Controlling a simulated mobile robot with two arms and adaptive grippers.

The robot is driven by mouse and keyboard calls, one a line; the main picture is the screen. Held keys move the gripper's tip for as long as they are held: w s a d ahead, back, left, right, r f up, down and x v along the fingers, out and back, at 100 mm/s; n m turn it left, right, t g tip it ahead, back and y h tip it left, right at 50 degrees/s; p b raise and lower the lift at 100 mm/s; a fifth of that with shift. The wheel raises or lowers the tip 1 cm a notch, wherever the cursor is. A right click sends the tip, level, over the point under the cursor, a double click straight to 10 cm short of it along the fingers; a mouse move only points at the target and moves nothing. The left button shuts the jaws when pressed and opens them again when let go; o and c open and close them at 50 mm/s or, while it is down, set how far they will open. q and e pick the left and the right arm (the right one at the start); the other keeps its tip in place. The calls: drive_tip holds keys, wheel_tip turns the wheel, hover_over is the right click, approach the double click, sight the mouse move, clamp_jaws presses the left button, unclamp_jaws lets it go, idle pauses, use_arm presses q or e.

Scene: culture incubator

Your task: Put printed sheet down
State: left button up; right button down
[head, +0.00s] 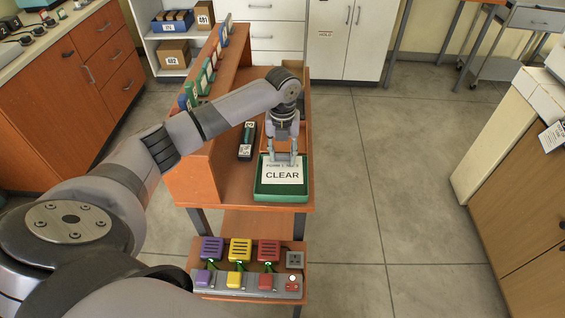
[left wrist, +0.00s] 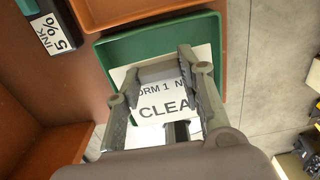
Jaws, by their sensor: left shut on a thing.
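The printed sheet (head: 283,175) is white and reads "CLEAR". It is at the green tray (head: 280,198) on the near end of the orange-brown bench; I cannot tell whether it touches the tray floor. My left gripper (head: 283,158) points down over the tray and is shut on the sheet's far part. In the left wrist view the sheet (left wrist: 165,110) shows between the fingers of the left gripper (left wrist: 163,75), with part of its text hidden. The green tray (left wrist: 112,52) lies beneath it. My right gripper is not in view.
A dark "INK 5%" box (head: 246,140) lies left of the green tray. An orange tray (left wrist: 120,12) adjoins the green one's far side. A shelf with upright binders (head: 207,73) stands to the left. Below the bench is a panel with coloured blocks (head: 240,250). The floor at right is clear.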

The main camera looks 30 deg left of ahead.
sight(282, 160)
use_arm(q)
wheel_tip(282, 160, down, 5)
drive_tip(key=shift+r, duration=0.2)
drive_tip(key=shift+f, duration=0.15)
drive_tip(key=o, duration=0.9)
drive_tip(key=shift+o, duration=0.2)
drive_tip(key=shift+r, duration=0.5)
wheel_tip(282, 160, up, 11)
drive_tip(key=shift+r, duration=0.15)
